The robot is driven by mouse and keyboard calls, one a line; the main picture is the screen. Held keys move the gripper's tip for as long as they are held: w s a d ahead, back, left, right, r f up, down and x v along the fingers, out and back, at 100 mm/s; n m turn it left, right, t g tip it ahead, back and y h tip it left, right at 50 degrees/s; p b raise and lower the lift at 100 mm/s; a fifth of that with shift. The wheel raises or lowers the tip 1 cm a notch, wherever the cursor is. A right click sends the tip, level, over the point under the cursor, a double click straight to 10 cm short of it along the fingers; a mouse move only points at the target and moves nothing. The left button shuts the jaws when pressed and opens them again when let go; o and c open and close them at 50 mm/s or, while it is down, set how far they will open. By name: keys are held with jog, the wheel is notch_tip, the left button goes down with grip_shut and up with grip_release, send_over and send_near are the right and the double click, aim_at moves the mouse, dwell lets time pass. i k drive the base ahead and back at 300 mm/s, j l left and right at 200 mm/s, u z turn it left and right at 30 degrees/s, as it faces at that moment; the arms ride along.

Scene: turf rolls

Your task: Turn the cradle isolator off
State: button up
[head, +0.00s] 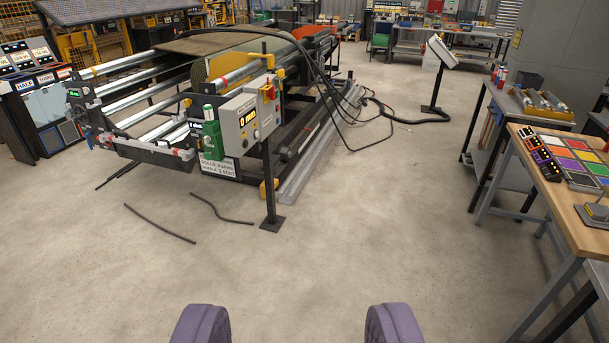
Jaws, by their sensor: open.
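My gripper (297,322) shows as two purple fingers at the bottom edge, wide apart with nothing between them. The turf cradle (150,110) stands ahead on the left, with metal rollers on a dark frame. A grey control box (237,122) is mounted on a post at its near right corner. A red switch (268,93) on yellow sits on the box's right side and looks like the isolator. Its handle position is too small to tell. My gripper is well short of the box, with open floor between.
Dark strips (160,222) lie on the floor at left. The post's foot plate (271,224) stands on the floor. A workbench (560,185) with coloured tiles is close on the right. Black cables (340,120) hang behind the box. The middle floor is clear.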

aim_at(270, 93)
jog(key=i, duration=2.4)
jog(key=i+u, duration=0.1)
jog(key=i, duration=0.5)
jog(key=i+l, duration=0.1)
jog(key=i, duration=0.45)
jog(key=i+l+u, duration=0.15)
jog(key=i, duration=0.45)
jog(key=i+l, duration=0.1)
jog(key=i, duration=0.5)
jog(key=i+u, duration=0.3)
jog(key=k, duration=0.1)
